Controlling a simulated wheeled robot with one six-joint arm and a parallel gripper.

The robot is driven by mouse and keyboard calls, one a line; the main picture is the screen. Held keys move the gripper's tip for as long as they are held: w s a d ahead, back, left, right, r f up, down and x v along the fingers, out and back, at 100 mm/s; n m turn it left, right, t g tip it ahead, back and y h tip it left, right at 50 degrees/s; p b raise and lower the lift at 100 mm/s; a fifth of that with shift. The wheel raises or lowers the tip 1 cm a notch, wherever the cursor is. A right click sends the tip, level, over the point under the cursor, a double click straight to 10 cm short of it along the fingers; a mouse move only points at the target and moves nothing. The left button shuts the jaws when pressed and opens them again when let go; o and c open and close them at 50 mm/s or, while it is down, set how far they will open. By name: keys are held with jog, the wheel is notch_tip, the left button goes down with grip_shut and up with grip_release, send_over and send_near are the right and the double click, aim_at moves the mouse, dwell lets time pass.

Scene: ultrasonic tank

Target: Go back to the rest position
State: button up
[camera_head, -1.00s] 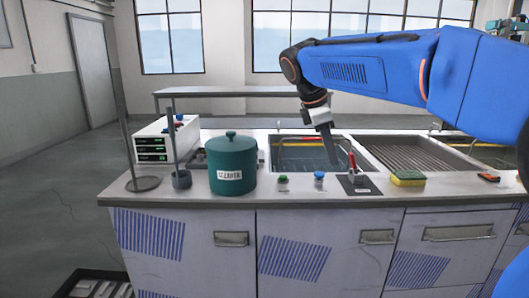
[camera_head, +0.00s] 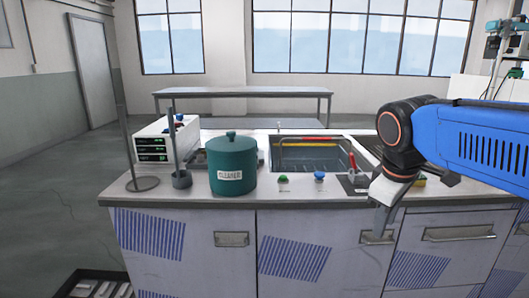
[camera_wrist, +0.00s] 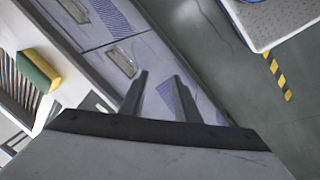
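My gripper (camera_head: 380,222) hangs in front of the counter's front edge at the right, before the cabinet doors. In the wrist view my gripper (camera_wrist: 158,95) shows two fingers spread apart with nothing between them. My blue arm reaches in from the right and hides part of the right basin and the countertop there. The tank basin (camera_head: 310,155) is open to view, with a red-handled item (camera_head: 303,140) lying across its far side.
A green cleaner canister (camera_head: 232,165), a white control box (camera_head: 160,145) and stands are on the counter (camera_head: 270,195). A sponge (camera_wrist: 38,70) lies near the counter edge. A white-topped surface (camera_wrist: 285,20) and floor show in the wrist view.

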jog(key=s+d+f+m+t+y, duration=0.1)
jog(key=s+f+m, duration=0.7)
jog(key=s+f, duration=0.4)
jog(key=shift+s+d+f+t, duration=0.3)
jog(key=shift+d+f+t, duration=0.05)
jog(key=shift+f+t, duration=0.1)
jog(key=shift+o, duration=0.3)
jog(key=shift+a, duration=0.1)
dwell(0.7)
